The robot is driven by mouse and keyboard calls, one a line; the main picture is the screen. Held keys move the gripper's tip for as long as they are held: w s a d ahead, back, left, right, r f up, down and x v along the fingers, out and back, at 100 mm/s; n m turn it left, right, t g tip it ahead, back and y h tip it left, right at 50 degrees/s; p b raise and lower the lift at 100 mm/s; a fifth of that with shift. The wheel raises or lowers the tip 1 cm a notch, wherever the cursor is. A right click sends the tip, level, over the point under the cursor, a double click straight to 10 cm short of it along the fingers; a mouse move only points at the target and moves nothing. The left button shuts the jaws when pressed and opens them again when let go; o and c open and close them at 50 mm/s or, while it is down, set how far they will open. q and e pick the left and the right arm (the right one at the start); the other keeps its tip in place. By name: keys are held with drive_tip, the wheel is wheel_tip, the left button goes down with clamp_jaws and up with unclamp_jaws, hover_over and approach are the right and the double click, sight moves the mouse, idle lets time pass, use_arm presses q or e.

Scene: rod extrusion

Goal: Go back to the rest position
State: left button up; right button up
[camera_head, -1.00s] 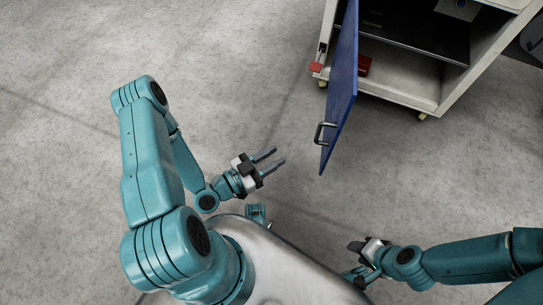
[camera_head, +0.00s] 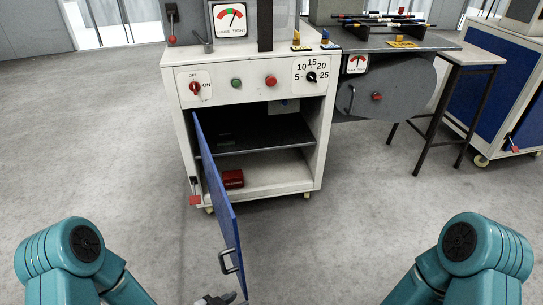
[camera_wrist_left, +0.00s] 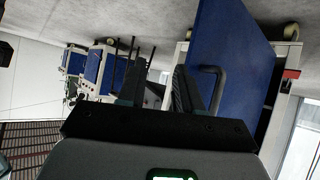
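My left gripper (camera_head: 218,299) shows only in part at the bottom edge of the head view, just below the handle of the blue cabinet door (camera_head: 213,190). In the left wrist view its fingers (camera_wrist_left: 158,85) stand apart with nothing seen held between them. The door handle (camera_wrist_left: 220,76) appears beside the right-hand finger there; I cannot tell whether they touch. My left arm (camera_head: 70,258) and right arm (camera_head: 473,255) show at the bottom corners of the head view. My right gripper is out of view.
The white cabinet (camera_head: 178,135) stands ahead with its blue door swung open toward me. A red box (camera_head: 233,179) lies inside. A dark machine with a round drum (camera_head: 400,88), a stool-like table (camera_head: 470,58) and another blue cabinet (camera_head: 497,80) stand at right. The floor between is clear.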

use_arm(q)
drive_tip(key=s+a+f+n+g+y, duration=0.3)
drive_tip(key=s+f+n+g, duration=0.35)
drive_tip(key=s+n, duration=0.35)
wheel_tip(320, 180, up, 32)
drive_tip(key=s+m+g+p, duration=0.1)
drive_tip(key=s+p, duration=0.1)
drive_tip(key=p, duration=3)
drive_tip(key=shift+s+d+r+g, duration=0.15)
drive_tip(key=shift+d+r+g, duration=0.1)
drive_tip(key=shift+d+g, duration=0.15)
use_arm(e)
wheel_tip(320, 180, up, 32)
drive_tip(key=s+a, duration=0.1)
drive_tip(key=shift+n, duration=0.3)
